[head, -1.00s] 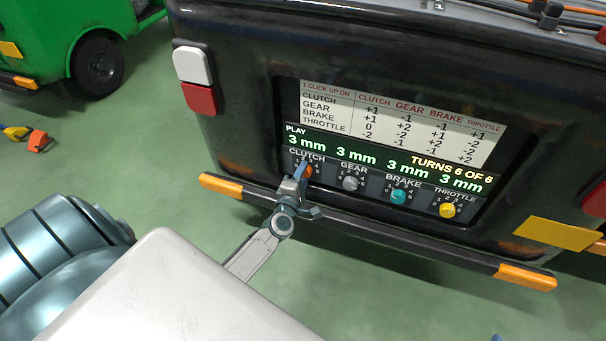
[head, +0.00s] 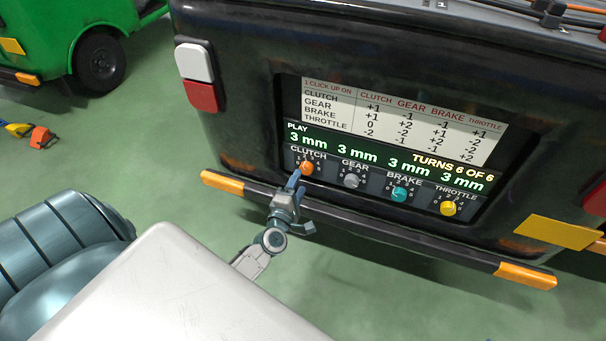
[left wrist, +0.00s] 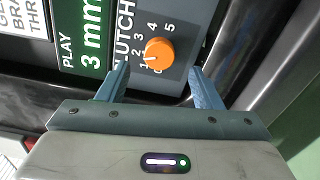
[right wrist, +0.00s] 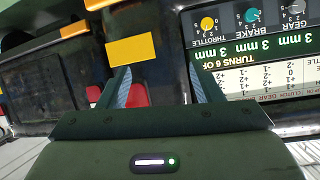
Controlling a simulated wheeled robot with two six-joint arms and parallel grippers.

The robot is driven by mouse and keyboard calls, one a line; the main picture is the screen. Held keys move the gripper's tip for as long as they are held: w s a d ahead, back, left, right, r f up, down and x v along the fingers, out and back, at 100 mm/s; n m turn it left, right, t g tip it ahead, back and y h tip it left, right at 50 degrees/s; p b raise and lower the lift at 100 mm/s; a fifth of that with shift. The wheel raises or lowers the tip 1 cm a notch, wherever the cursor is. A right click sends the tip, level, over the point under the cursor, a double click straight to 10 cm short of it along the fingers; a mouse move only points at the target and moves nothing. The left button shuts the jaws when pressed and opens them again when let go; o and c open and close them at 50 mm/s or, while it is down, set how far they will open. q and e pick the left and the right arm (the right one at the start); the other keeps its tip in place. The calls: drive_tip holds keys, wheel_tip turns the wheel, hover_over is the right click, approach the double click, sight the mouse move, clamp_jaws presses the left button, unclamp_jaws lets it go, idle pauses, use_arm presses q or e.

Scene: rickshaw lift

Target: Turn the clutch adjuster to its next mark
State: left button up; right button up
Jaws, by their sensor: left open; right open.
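The clutch adjuster is an orange round knob (head: 306,168) at the left of the panel's knob row. It also shows in the left wrist view (left wrist: 159,54), with marks 0 to 5 around it. A pale pointer line sits on its lower left, near the low marks; I cannot tell the exact mark. My left gripper (head: 296,180) is open just below and in front of the knob. In the left wrist view its fingertips (left wrist: 160,76) stand apart, short of the knob. My right gripper (right wrist: 159,76) is open and empty, facing the vehicle's rear; it is hidden in the head view.
The grey gear (head: 351,181), teal brake (head: 399,194) and yellow throttle (head: 447,208) knobs sit to the right. The display (head: 385,158) reads 3 mm four times and TURNS 6 OF 6. The table (head: 400,118) is above. A black bumper (head: 370,232) runs below.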

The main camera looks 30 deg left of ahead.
use_arm(q)
drive_tip(key=v, duration=0.5)
drive_tip(key=shift+s, duration=0.15)
use_arm(e)
drive_tip(key=shift+w+r+t, duration=0.4)
drive_tip(key=shift+w+r, duration=0.2)
drive_tip(key=shift+r, duration=0.1)
drive_tip(key=shift+s, duration=0.1)
